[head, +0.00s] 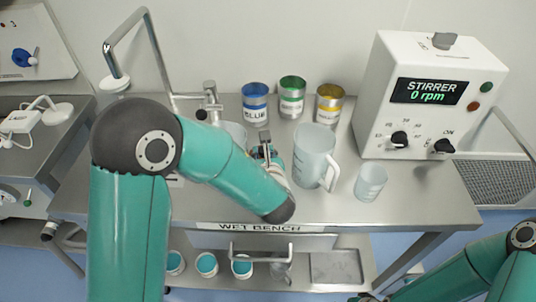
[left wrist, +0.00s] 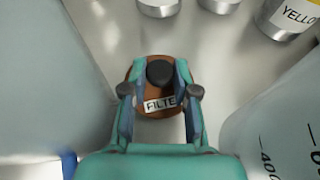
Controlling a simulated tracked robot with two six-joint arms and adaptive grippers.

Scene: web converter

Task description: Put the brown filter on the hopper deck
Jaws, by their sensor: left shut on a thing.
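The brown filter (left wrist: 148,72) is a round brown piece with a black knob on top and a white label that reads "FILTE", its end cut off by a finger. It shows between the fingers of my left gripper (left wrist: 160,82) in the left wrist view. That gripper is shut on the filter, over the steel bench. In the head view my left gripper (head: 264,152) is left of the measuring jug, and I cannot make out the filter there. I cannot pick out a hopper deck in either view. My right arm shows at the lower right, its gripper out of frame.
A translucent jug (head: 313,157) stands close on the gripper's right, with a small beaker (head: 370,183) beyond. Blue (head: 255,106), green (head: 292,98) and yellow (head: 328,103) tins stand behind. The stirrer box (head: 413,105) fills the bench's right; the bench front (head: 380,207) is clear.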

